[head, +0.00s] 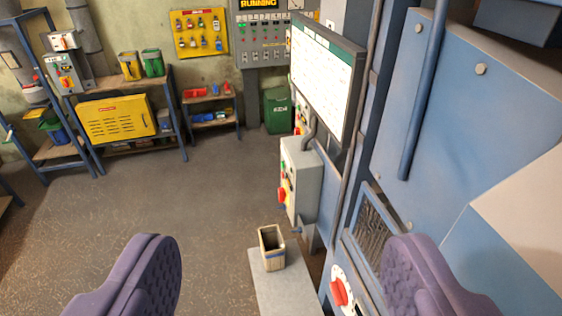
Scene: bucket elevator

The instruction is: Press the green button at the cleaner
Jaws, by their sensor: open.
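My gripper (278,268) is open and empty, with one purple ribbed finger at the lower left and one at the lower right. A grey control box (304,182) stands ahead, between and beyond the fingers, on the side of the blue machine. Its left-facing front carries a small green spot and a large red knob (282,196). A second grey box (66,74) with small coloured controls stands far left by the blue rack. Part of another panel shows behind the white board. I cannot tell which box belongs to the cleaner; no label is readable. My gripper touches none of them.
A blue machine (480,110) fills the right side, with a white board (322,78) jutting out. A small open container (271,248) stands on a grey plinth (282,290) below the box. A red knob (339,292) sits low right. The floor left of centre is clear.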

